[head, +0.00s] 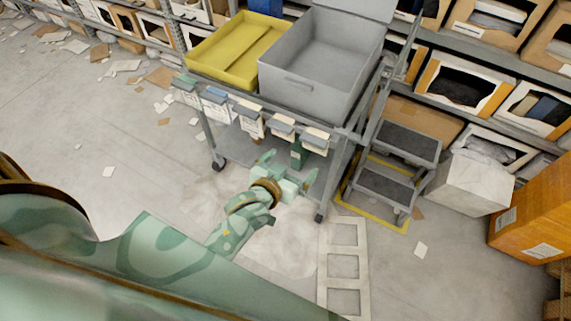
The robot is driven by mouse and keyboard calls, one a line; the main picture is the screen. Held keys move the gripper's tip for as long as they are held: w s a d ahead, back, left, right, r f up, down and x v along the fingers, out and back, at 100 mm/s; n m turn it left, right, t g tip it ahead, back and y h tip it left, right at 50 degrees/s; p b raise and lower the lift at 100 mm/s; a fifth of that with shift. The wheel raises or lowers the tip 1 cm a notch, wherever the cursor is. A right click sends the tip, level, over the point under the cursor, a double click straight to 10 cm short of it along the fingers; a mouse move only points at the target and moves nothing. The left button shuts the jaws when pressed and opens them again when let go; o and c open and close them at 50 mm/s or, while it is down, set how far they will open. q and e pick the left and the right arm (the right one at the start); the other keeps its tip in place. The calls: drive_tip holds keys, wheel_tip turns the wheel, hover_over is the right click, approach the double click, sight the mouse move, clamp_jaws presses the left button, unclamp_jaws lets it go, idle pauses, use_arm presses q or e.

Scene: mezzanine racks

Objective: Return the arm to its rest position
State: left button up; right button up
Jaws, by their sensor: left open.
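My left gripper (290,170) is open, its two fingers apart and pointing away from me toward the cart. It appears empty, in front of the lower part of the grey cart (350,135). My left arm (240,221), in mottled green with a brown ring at the wrist, reaches out over the floor. In the picture the fingers lie just below the cart's hanging tags; whether they touch the cart I cannot tell. My right gripper is not in view.
The cart carries a yellow tray (207,62) and a grey lidded bin (308,87). A step stool (385,187) stands right of it, near a white box (468,183) and an orange cabinet (530,215). Racks line the back. Paper scraps litter the otherwise open floor at left.

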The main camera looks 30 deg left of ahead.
use_arm(q)
drive_tip(key=shift+v, duration=0.85)
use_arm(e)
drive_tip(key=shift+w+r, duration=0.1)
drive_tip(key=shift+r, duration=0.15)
use_arm(q)
drive_tip(key=s+d+f+m+g+p, duration=0.1)
drive_tip(key=s+f+g+p, duration=0.15)
drive_tip(key=s+f, duration=0.65)
drive_tip(key=s+f+m+g+p, duration=0.15)
drive_tip(key=s+f+g, duration=0.35)
drive_tip(key=f, duration=0.5)
drive_tip(key=s+a+f+g+p, duration=0.1)
drive_tip(key=s+a+p, duration=0.1)
drive_tip(key=s, duration=0.6)
drive_tip(key=s+a+f+g+p, duration=0.1)
drive_tip(key=s+a+g+p, duration=0.1)
drive_tip(key=s, duration=0.7)
drive_tip(key=s+a+f+g+p, duration=0.1)
drive_tip(key=s+a+p, duration=0.3)
drive_tip(key=s, duration=0.4)
drive_tip(key=shift+s+f+m+g+p, duration=0.15)
drive_tip(key=shift+s+m+g+p, duration=0.15)
drive_tip(key=shift+m+g+p, duration=0.2)
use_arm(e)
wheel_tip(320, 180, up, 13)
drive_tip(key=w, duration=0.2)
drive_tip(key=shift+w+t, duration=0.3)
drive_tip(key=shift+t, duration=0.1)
